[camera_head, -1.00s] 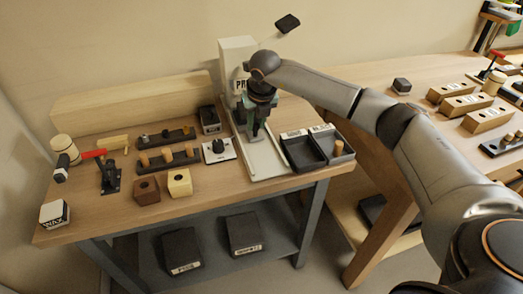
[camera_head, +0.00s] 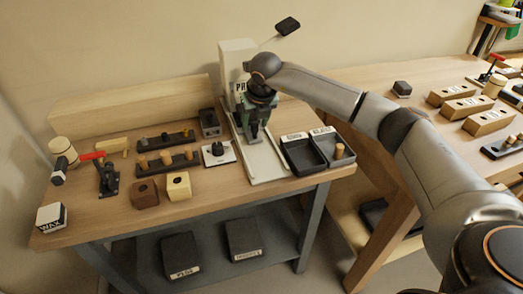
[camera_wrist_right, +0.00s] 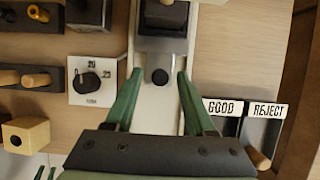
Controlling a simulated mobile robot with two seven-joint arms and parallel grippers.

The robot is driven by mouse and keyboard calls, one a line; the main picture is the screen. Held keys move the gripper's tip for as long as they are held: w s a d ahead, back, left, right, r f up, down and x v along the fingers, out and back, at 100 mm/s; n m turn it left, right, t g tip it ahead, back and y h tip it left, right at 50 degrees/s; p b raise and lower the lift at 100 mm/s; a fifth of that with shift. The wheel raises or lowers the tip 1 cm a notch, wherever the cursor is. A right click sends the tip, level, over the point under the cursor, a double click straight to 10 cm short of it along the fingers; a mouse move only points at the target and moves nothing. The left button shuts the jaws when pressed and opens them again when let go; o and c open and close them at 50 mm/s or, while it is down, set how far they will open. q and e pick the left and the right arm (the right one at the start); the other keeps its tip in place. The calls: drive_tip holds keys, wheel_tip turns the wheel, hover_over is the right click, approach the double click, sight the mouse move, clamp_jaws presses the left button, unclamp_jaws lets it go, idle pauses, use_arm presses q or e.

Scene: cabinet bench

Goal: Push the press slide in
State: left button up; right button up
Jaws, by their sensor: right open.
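The press (camera_head: 238,62) is a pale upright column at the back of the bench, with a long white slide track (camera_head: 266,162) running toward the front edge. My right gripper (camera_head: 254,135) is open over the track, pointing down. In the wrist view its green fingers are on either side of the knob, apart from it.
A dial plate (camera_head: 218,152), peg racks (camera_head: 167,160) and a red-handled clamp (camera_head: 107,178) stand left.

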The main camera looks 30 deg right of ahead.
drive_tip(key=shift+p+v, duration=1.45)
drive_tip(key=shift+v, duration=0.75)
use_arm(q)
drive_tip(key=r, duration=0.1)
drive_tip(key=r+p, duration=0.1)
drive_tip(key=r, duration=0.1)
drive_tip(key=shift+s, duration=0.3)
use_arm(e)
drive_tip(key=shift+v, duration=1.2)
